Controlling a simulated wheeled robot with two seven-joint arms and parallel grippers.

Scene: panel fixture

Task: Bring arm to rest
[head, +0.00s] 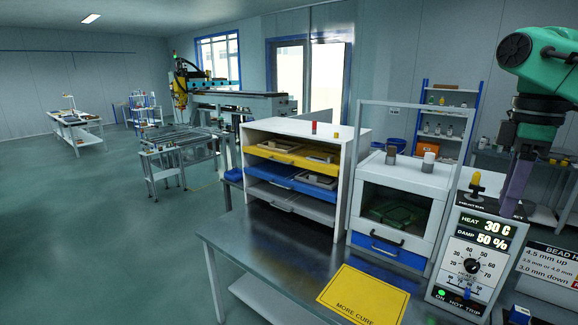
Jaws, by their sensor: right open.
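My right arm, green and black, comes in from the upper right. My right gripper (517,190) hangs down, open, with nothing visible in it. It shows just right of the knob on top of the control box (458,255) and overlaps the box's top right edge. I cannot tell whether it touches the box. The box reads HEAT 30 C and DAMP 50 %, and has a dial and a lit green light. My left gripper is out of view.
A white cabinet (355,160) with yellow, blue and grey drawers and a clear-fronted chamber (398,170) stand on the metal bench (290,262). A yellow card (362,296) lies in front. A lettered sign (550,268) is at right. The bench's left front is clear.

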